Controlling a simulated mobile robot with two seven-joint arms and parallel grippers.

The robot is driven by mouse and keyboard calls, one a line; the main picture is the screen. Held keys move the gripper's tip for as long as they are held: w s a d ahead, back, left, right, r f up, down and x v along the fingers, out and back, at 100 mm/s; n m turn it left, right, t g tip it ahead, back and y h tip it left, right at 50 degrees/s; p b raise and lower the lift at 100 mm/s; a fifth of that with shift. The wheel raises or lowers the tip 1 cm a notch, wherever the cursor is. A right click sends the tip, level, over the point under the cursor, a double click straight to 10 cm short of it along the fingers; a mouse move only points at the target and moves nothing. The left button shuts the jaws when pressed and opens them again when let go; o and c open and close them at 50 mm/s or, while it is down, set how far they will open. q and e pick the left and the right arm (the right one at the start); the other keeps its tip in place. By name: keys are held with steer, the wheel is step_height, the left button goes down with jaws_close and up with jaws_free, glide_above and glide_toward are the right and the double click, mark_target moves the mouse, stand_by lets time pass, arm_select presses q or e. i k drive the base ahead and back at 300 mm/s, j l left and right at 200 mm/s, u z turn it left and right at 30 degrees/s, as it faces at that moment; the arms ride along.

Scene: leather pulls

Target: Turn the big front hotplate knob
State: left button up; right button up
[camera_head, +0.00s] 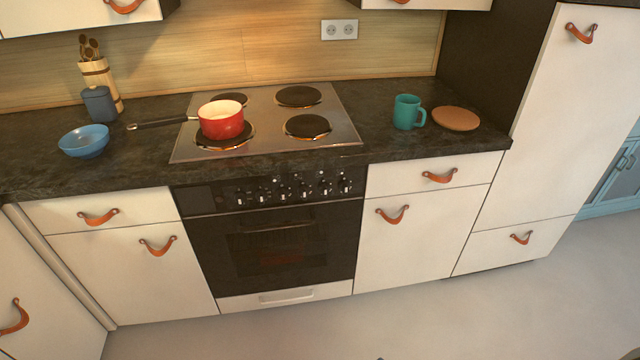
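A row of several small knobs (284,192) with pale tips runs along the black control panel at the top of the oven (270,245). I cannot tell from their markings which knob belongs to which hotplate. The steel hob (262,143) above has dark round hotplates. The front left hotplate (212,141) looks the larger of the front two and is partly hidden under a red saucepan (222,127). The front right hotplate (307,127) is bare. Neither of my grippers is in view.
A blue bowl (84,141), a blue-grey jar (99,105) and a utensil holder (102,80) stand left of the hob. A teal mug (407,111) and a round brown board (455,118) are on the right. Cabinets flank the oven. The grey floor (440,315) in front is clear.

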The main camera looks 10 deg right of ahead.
mark_target(282, 193)
steer(key=i+l+z, duration=0.2)
steer(key=i+l, duration=0.15)
steer(key=l, duration=0.2)
steer(key=i+l+z, duration=0.25)
steer(key=l, duration=0.25)
steer(key=i, duration=0.1)
